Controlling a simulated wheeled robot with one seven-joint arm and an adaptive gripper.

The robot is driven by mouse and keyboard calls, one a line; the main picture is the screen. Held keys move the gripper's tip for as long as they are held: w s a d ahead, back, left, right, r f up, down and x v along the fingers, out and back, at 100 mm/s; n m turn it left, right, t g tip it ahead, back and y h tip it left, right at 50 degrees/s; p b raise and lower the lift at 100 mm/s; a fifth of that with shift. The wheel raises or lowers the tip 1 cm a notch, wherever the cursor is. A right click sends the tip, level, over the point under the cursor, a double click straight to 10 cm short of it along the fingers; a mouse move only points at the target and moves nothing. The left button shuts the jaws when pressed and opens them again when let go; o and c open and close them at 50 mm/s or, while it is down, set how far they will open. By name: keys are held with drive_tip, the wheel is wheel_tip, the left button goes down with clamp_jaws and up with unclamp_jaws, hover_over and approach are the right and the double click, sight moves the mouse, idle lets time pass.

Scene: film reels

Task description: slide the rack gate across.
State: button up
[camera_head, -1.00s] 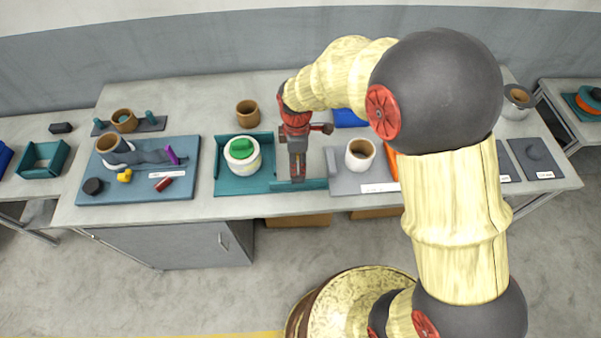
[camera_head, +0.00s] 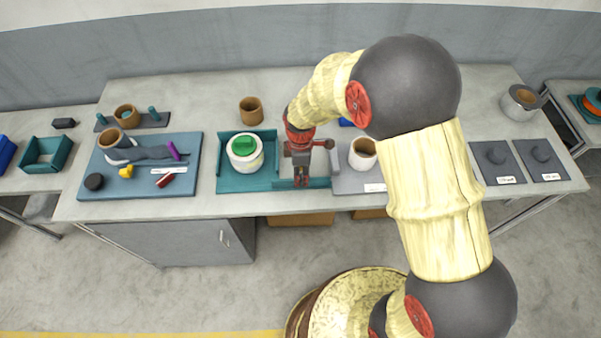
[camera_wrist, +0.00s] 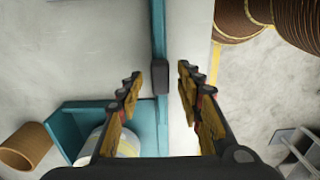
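The rack gate is a thin teal bar (camera_head: 318,183) along the front of the bench, beside the teal rack (camera_head: 228,183). In the wrist view the gate (camera_wrist: 159,30) runs up the picture and carries a small dark grey block (camera_wrist: 161,78), like a handle. My gripper (camera_head: 301,180) is over the gate in the head view. In the wrist view my gripper (camera_wrist: 158,85) is open, its fingers on either side of the gate and block, with gaps visible. The rack holds a white canister (camera_head: 246,161) with a green top; the gripper hides part of the gate.
A grey tray with a white cup (camera_head: 363,154) stands to the right of the gate. A blue mat (camera_head: 115,182) with several small items lies at left. A brown cup (camera_head: 251,111) stands behind the rack. Bare bench shows between rack and grey tray.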

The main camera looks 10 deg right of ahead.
drive_tip(key=shift+c, duration=1.2)
clamp_jaws()
